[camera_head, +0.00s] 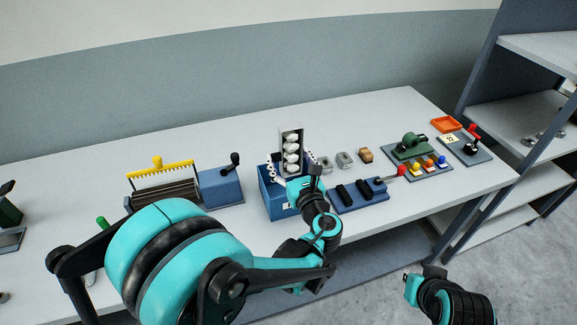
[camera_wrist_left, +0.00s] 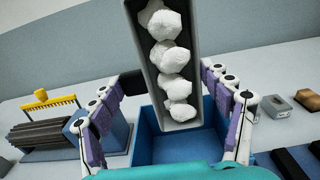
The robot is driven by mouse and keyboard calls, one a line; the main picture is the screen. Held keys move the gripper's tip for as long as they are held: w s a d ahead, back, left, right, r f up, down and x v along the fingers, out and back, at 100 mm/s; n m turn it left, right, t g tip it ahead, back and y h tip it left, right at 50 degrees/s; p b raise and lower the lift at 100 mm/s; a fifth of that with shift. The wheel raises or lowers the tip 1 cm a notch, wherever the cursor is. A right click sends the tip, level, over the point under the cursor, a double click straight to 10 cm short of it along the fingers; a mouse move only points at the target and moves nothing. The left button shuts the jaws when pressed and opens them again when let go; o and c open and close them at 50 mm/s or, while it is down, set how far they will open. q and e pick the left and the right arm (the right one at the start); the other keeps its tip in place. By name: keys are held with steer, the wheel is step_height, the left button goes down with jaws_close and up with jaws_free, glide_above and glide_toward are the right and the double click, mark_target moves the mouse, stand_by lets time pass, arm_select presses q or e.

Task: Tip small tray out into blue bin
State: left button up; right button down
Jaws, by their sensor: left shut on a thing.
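The small tray (camera_head: 300,135) is a narrow grey tray with white fluffy lumps (camera_head: 292,150) in it. It stands steeply tilted above the blue bin (camera_head: 273,206), its open side facing me. In the left wrist view the tray (camera_wrist_left: 195,60) still holds several lumps (camera_wrist_left: 174,60), and the lowest lies near its bottom end. The blue bin (camera_wrist_left: 152,147) is below and behind that end, and I see no lumps in the visible part of it. My left gripper (camera_head: 291,176) is shut on the tray, with fingers at both sides.
A carding device with a yellow-handled comb (camera_head: 160,170) and a blue crank box (camera_head: 220,187) stand left of the bin. A blue board with black rollers (camera_head: 357,195) lies close on the right. Small blocks, a green device (camera_head: 410,146) and an orange tray (camera_head: 446,124) are farther right.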

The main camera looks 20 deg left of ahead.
arm_select(q)
steer(key=shift+f+t+y+b, duration=0.65)
steer(key=shift+t+b, duration=0.25)
steer(key=shift+b, duration=1.55)
steer(key=shift+r+t+y+b, duration=0.1)
steer(key=shift+t+y+b, duration=0.15)
steer(key=shift+t+b, duration=0.4)
steer(key=shift+r, duration=0.1)
